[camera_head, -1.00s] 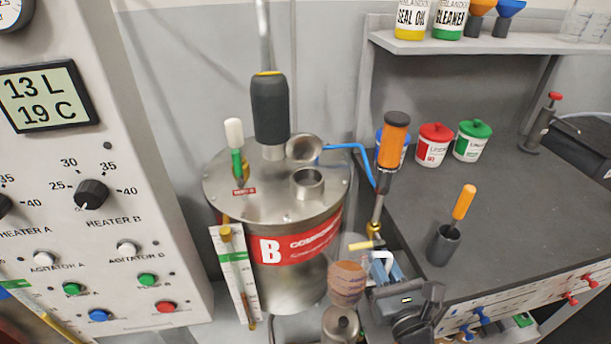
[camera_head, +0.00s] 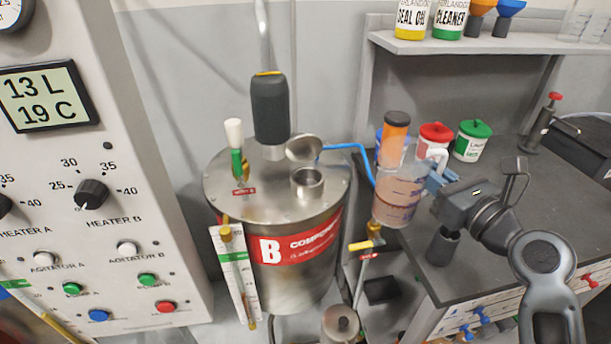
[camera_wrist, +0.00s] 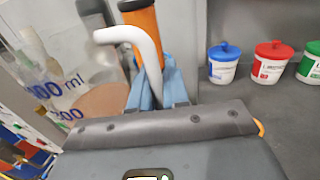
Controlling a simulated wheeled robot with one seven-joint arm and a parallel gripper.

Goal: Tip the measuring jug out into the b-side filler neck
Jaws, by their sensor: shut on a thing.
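The clear measuring jug (camera_head: 396,204) holds a brownish-pink liquid and stands about upright in the air. My gripper (camera_head: 432,178) is shut on its white handle, which shows clearly in the wrist view (camera_wrist: 140,42). The jug is right of the steel B drum (camera_head: 292,250), its rim near the height of the drum's lid. The b-side filler neck (camera_head: 308,184) is a short open steel collar on that lid. Its round cap (camera_head: 303,148) is swung up behind it. The jug is apart from the neck, a gap to its right.
A grey motor (camera_head: 270,108) and a white-topped green fitting (camera_head: 235,145) rise from the lid. Red (camera_head: 434,135) and green-lidded (camera_head: 472,140) tubs stand on the bench.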

